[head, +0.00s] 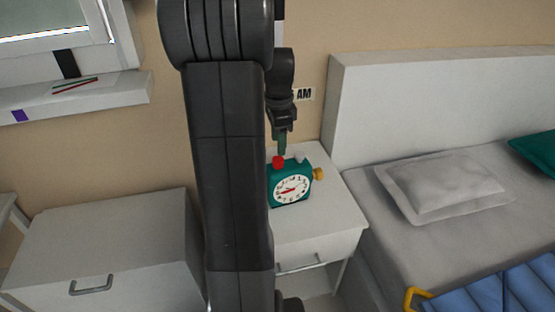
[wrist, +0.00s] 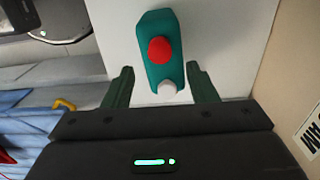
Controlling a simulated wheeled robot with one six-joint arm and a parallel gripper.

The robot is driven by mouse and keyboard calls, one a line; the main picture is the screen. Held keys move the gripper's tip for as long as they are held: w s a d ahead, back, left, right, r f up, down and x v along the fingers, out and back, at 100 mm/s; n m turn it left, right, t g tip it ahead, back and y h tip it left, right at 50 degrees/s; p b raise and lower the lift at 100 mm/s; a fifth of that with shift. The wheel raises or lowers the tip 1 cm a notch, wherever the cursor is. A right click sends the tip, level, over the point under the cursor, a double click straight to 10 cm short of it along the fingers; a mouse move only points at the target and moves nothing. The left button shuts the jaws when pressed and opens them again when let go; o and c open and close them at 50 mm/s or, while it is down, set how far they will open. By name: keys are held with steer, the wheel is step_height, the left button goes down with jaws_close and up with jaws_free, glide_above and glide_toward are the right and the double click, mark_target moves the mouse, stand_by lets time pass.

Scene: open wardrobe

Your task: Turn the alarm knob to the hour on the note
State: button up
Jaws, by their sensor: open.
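A teal alarm clock (head: 275,188) with a white round dial (head: 291,189) and a red hand stands upright on a white nightstand (head: 335,215). It has a red knob (head: 278,162) and a white knob (head: 300,157) on top, and an ochre knob (head: 319,174) on its right side. My gripper (head: 281,152) is above the clock, pointing down. In the wrist view my gripper (wrist: 160,80) is open, its fingers on either side of the white knob (wrist: 167,88), with the red knob (wrist: 160,50) just beyond. The wall note (head: 304,94) reads "AM"; its hour is hidden behind my arm.
A bed with a pillow (head: 445,186) and a blue blanket (head: 490,292) is at the right. A white cabinet (head: 105,250) stands at the left, below a window sill (head: 75,98). My arm covers the middle of the head view. The nightstand top right of the clock is clear.

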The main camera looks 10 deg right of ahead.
mark_target(278, 159)
step_height(278, 159, down, 7)
steer(key=shift+r+b, duration=0.2)
steer(key=shift+b, duration=0.4)
steer(key=c, duration=1)
